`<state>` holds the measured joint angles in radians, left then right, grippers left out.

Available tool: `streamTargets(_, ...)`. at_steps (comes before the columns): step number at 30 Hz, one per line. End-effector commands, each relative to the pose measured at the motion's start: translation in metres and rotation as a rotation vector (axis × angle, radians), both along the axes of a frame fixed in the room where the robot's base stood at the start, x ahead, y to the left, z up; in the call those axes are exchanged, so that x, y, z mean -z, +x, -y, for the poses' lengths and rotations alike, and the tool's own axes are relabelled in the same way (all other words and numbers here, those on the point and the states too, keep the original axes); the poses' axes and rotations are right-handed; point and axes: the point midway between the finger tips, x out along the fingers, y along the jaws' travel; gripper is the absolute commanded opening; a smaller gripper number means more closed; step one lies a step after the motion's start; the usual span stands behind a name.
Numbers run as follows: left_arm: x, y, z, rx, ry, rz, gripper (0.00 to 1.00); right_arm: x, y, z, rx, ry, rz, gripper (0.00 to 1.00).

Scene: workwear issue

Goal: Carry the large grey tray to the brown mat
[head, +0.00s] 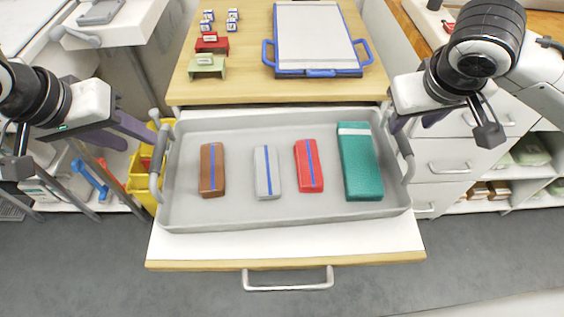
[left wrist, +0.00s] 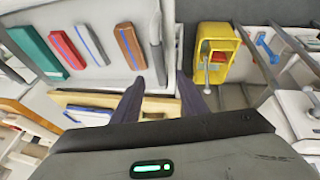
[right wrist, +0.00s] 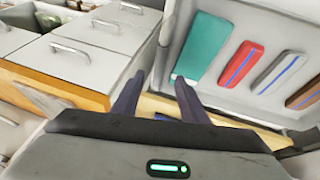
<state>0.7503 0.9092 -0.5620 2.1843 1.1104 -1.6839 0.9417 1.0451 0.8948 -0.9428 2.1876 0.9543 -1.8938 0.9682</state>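The large grey tray (head: 300,214) lies flat on a white pulled-out drawer in the head view. It holds a brown block (head: 212,170), a grey block (head: 267,172), a red block (head: 309,166) and a bigger green block (head: 360,165). My left gripper (head: 142,139) is open beside the left handle (head: 157,156), which also shows beyond the fingertips in the left wrist view (left wrist: 156,50). My right gripper (head: 410,124) is open near the right handle (head: 404,150). Neither gripper holds anything. I cannot make out a brown mat in any view.
The drawer (head: 290,248) has a wooden front edge and a bar handle (head: 288,280). Behind it, a wooden top (head: 240,80) carries a blue-framed board (head: 317,40) and small red and green stands. A yellow bin (head: 140,170) is at the left. Grey floor is free in front.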

Motion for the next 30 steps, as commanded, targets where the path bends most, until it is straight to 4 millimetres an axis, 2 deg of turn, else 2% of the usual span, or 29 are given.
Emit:
streamTargets(9, 0.049, 0.019, 0.010, 0.001, 0.000, -0.004, 0.39, 0.049, 0.019, 0.011, 0.003, -0.001, -0.005, 0.40)
streamTargets(15, 0.075, 0.031, 0.015, 0.000, 0.000, -0.002, 0.39, 0.075, 0.031, 0.015, 0.002, -0.001, -0.002, 0.40)
streamTargets(21, 0.087, 0.036, 0.017, 0.001, 0.003, 0.000, 0.39, 0.087, 0.036, 0.017, 0.000, 0.000, -0.002, 0.40)
streamTargets(30, 0.088, 0.036, 0.017, 0.001, 0.002, 0.000, 0.39, 0.088, 0.037, 0.018, -0.001, 0.000, 0.000, 0.40)
